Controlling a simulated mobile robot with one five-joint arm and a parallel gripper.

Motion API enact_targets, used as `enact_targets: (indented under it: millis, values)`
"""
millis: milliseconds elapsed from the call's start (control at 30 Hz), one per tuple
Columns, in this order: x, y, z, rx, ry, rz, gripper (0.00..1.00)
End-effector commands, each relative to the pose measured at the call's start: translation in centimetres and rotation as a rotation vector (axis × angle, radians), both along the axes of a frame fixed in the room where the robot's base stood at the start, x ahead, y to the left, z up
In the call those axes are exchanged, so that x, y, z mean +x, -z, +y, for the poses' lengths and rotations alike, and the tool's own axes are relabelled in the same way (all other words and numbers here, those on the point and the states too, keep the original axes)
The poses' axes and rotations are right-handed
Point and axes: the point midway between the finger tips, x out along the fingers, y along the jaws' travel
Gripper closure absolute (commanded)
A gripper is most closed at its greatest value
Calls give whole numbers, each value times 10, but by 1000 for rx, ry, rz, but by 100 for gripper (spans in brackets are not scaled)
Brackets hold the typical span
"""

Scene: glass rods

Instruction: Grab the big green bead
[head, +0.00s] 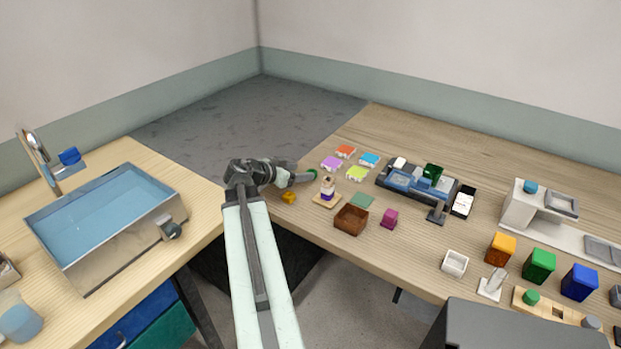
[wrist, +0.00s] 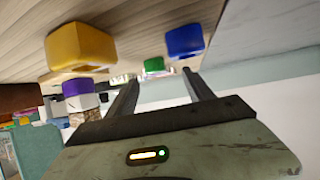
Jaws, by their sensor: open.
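A small green bead (head: 312,173) sits near the left edge of the right-hand table, right by the tip of my gripper (head: 303,178). In the wrist view the green bead (wrist: 154,65) lies beyond the two spread fingers (wrist: 161,80), in line with the gap between them. My gripper is open and nothing shows between its fingers. A yellow bead (wrist: 82,45) and a blue bead (wrist: 185,40) are near it. The yellow bead (head: 289,198) also shows in the head view.
Coloured tiles (head: 331,163), a brown box (head: 351,220) and a magenta block (head: 389,219) lie right of the gripper. A dark tray (head: 450,200) and coloured cups (head: 539,264) are farther right. A sink (head: 100,225) stands on the left table.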

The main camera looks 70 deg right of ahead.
Motion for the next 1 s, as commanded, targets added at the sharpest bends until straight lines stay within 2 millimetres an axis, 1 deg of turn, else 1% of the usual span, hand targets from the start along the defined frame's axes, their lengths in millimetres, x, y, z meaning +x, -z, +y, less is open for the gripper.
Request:
enact_targets:
  millis: [33,133,233,433,467,500,567,600,667,700,900,1000]
  values:
    - [-5,9,-5,0,1,0,39]
    - [-15,21,-16,0,3,-1,39]
    - [-19,25,-30,0,0,-2,39]
    - [-21,23,-31,1,-2,-1,39]
    - [-21,23,-31,1,-2,-1,42]
    - [-21,23,-31,1,-2,-1,53]
    - [-20,23,-31,1,-2,-1,69]
    - [-20,23,-31,0,-3,-2,81]
    - [-20,23,-31,0,-3,-2,97]
    - [-20,23,-31,0,-3,-2,100]
    - [-20,23,-31,1,-3,-1,100]
    - [-20,19,-31,1,-3,-1,100]
